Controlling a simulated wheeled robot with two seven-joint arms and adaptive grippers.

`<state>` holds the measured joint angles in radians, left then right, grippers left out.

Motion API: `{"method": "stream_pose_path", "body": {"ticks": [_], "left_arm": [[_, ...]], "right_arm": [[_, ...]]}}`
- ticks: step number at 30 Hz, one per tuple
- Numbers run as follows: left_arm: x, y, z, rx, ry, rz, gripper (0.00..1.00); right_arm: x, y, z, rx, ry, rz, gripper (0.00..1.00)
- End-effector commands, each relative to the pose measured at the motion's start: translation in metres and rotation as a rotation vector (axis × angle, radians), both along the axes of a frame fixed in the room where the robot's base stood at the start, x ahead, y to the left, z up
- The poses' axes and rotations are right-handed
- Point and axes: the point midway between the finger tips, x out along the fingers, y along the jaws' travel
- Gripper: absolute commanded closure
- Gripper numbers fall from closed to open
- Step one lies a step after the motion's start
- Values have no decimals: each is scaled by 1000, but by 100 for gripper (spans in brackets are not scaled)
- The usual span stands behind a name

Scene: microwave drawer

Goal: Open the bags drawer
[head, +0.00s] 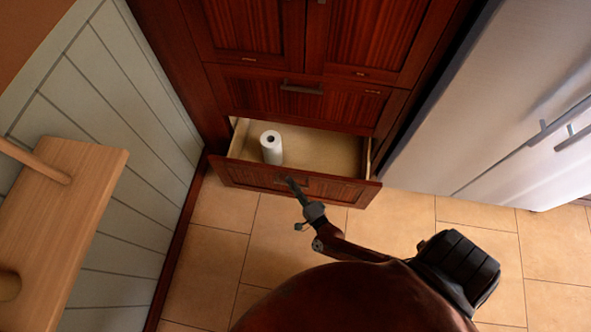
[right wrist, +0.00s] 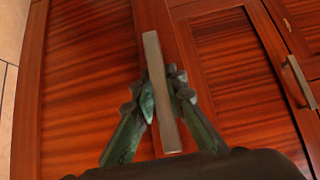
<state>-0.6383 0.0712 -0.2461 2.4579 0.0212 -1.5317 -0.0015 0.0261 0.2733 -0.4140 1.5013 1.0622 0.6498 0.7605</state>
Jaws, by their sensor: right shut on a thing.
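The lowest drawer (head: 330,189) of the dark red wooden cabinet stands pulled out, its pale inside showing. I cannot read a label on it, so I cannot tell from print that it is the bags drawer. My right gripper (head: 292,184) reaches its front panel near the middle. In the right wrist view my right gripper (right wrist: 162,92) has its two fingers on either side of a grey bar handle (right wrist: 158,70), shut on it. In the head view the gripper partly covers the handle. My left gripper is not in view.
A white paper roll (head: 271,147) stands upright in the open drawer. A closed drawer (head: 260,95) with a bar handle is above. A steel fridge (head: 490,110) stands right, a panelled wall (head: 125,150) and wooden furniture (head: 75,200) left. Tiled floor (head: 390,230) shows in front.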

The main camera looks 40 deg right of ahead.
Motion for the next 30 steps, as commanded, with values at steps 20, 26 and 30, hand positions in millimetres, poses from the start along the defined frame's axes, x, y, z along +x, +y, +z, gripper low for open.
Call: {"method": "stream_pose_path", "body": {"ticks": [20, 26, 30], "left_arm": [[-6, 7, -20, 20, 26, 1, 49], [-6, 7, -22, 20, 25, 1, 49], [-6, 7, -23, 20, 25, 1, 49]], "right_arm": [[-66, 77, -1, 0, 2, 0, 100], [-72, 83, -1, -1, 2, 1, 100], [-73, 85, -1, -1, 3, 1, 100]]}}
